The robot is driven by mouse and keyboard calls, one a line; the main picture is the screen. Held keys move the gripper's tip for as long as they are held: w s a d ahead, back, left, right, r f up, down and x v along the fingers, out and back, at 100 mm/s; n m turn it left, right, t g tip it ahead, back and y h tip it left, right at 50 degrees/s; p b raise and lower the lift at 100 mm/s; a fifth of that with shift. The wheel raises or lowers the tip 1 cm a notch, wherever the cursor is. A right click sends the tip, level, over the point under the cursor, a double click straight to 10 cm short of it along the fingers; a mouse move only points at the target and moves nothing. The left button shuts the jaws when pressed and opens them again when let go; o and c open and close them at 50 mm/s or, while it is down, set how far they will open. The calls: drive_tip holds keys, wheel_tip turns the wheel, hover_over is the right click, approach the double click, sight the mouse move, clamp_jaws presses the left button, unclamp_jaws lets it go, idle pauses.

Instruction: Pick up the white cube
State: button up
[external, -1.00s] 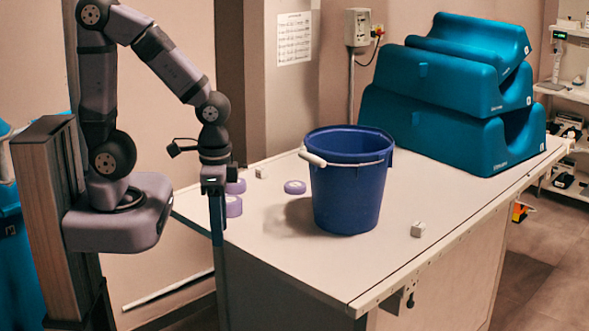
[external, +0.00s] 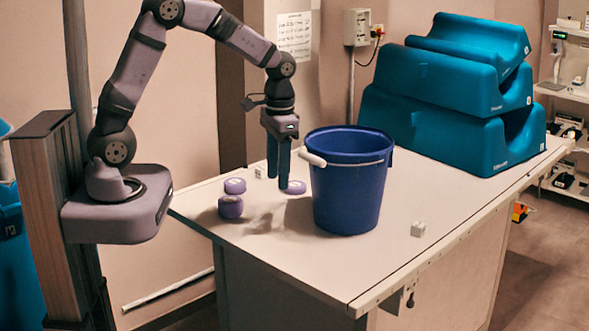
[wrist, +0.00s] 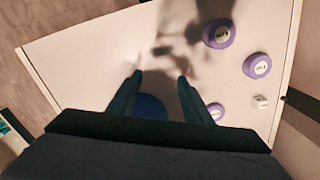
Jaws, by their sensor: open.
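Two small white cubes show on the table (external: 330,265) in the external view. One white cube (external: 418,229) lies right of the blue bucket (external: 347,190), near the front edge. The other white cube (external: 260,172) lies at the back left, near purple rolls; a white cube beside the rolls also shows in the wrist view (wrist: 261,101). My gripper (external: 278,183) is open, fingers pointing down, just left of the bucket and above the table. In the wrist view the fingers (wrist: 160,76) are apart, with nothing held. I cannot tell whether the pale spot by one fingertip is a cube.
Purple rolls (external: 235,186), (external: 231,207) and (external: 296,187) lie left of the bucket, one close to my fingertips. The bucket has a raised rim and a handle. Teal foam blocks (external: 440,130) fill the back right.

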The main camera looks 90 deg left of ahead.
drive_tip(key=s+a+n, duration=0.1)
drive_tip(key=a+n, duration=0.2)
drive_tip(key=a, duration=1.2)
drive_tip(key=n+b, duration=0.1)
hover_over(260, 169)
drive_tip(key=f, duration=0.3)
drive_tip(key=shift+s+a+f, duration=0.2)
drive_tip(key=shift+s, duration=0.2)
drive_tip(key=shift+w+f, duration=0.1)
drive_tip(key=shift+f, duration=0.95)
drive_tip(key=f+p, duration=0.3)
drive_tip(key=shift+w+f, duration=0.3)
drive_tip(key=shift+w, duration=0.05)
drive_tip(key=shift+f, duration=0.8)
drive_tip(key=c, duration=1.1)
drive_tip(key=shift+c, duration=0.2)
drive_tip(key=shift+r, duration=0.1)
